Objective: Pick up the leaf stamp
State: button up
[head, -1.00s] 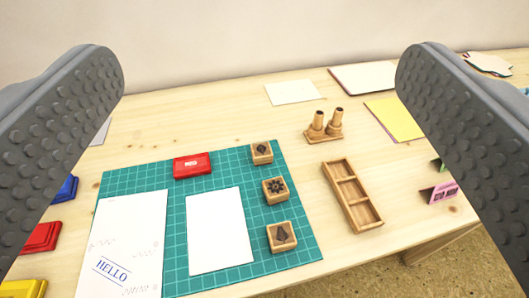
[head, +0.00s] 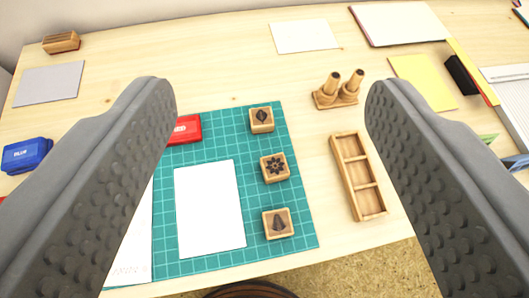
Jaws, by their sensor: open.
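The leaf stamp (head: 262,120) is a small wooden block with a dark pointed-oval leaf mark on top. It sits near the top right corner of the green cutting mat (head: 215,135). Below it on the mat are a flower stamp (head: 275,168) and a stamp with a dark tree-like or cone-like mark (head: 278,223). My gripper (head: 270,88) is open and empty, its two grey studded fingers wide apart at the left and right. The stamps show in the gap between the fingers, and nothing touches them.
A red inkpad (head: 187,129), partly hidden by the left finger, and a white card (head: 210,210) lie on the mat. A wooden tray (head: 358,175) and a two-post wooden holder (head: 340,92) stand at the right. A blue inkpad (head: 25,155) is far left.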

jog(key=w+f+g, duration=0.5)
jog(key=w, duration=0.3)
jog(key=n+g, duration=0.2)
jog(key=g, duration=0.4)
send_near(261, 116)
jog(key=f, duration=0.3)
jog(key=shift+w+f, duration=0.4)
jog(key=shift+f, duration=0.65)
jog(key=shift+w+f, duration=0.25)
jog(key=shift+f, duration=0.55)
jog(key=shift+w+f, duration=0.2)
jog(key=shift+f, duration=0.65)
jog(key=shift+c, duration=0.2)
jog(key=c, duration=1)
